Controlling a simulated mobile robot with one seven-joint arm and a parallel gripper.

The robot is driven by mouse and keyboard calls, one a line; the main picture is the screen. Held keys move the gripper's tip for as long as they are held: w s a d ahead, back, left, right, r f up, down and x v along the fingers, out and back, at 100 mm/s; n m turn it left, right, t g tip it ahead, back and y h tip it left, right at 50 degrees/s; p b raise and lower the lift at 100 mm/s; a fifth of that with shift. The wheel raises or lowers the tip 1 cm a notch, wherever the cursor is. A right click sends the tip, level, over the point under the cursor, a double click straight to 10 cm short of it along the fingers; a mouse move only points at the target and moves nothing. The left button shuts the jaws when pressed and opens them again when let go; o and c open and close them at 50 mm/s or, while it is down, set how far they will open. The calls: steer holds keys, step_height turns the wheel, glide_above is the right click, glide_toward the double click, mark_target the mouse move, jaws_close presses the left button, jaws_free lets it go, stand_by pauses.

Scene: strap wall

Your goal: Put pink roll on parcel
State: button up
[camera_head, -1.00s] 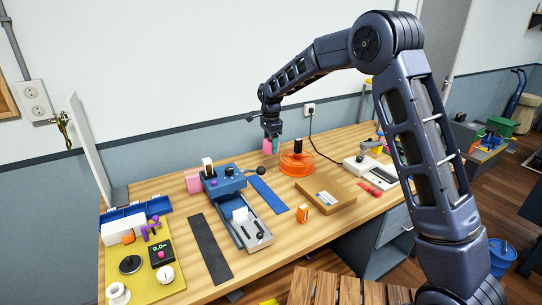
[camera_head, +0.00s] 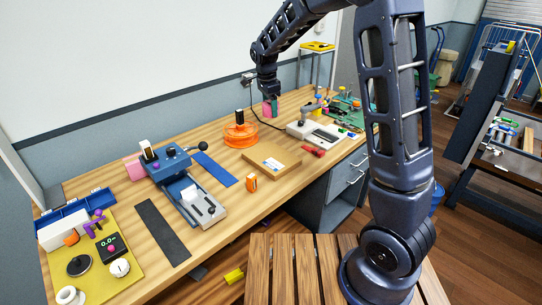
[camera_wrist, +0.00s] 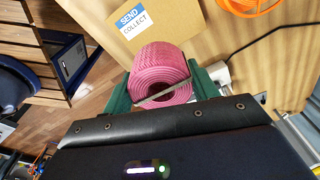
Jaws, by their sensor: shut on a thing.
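The pink roll (camera_wrist: 160,78) is held between the green fingers of my gripper (camera_wrist: 160,92) in the wrist view. In the head view my gripper (camera_head: 269,103) holds the pink roll (camera_head: 266,110) above the far part of the bench, right of the orange spool. The parcel (camera_head: 271,160), a flat brown box with a white and blue label, lies on the bench closer to the front edge. In the wrist view the parcel (camera_wrist: 190,32) shows beyond the roll, with its "SEND COLLECT" label. The roll is apart from it.
An orange spool (camera_head: 240,134) stands behind the parcel, left of my gripper. A white device (camera_head: 314,131) and red items (camera_head: 314,152) are to the right. A small orange block (camera_head: 252,183) lies in front of the parcel, and a blue strap machine (camera_head: 170,168) stands left.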

mark_target(272, 156)
step_height(272, 156, down, 20)
steer(key=shift+d+r, duration=0.1)
stand_by(0.5)
steer(key=o, duration=1)
steer(key=shift+o, duration=0.2)
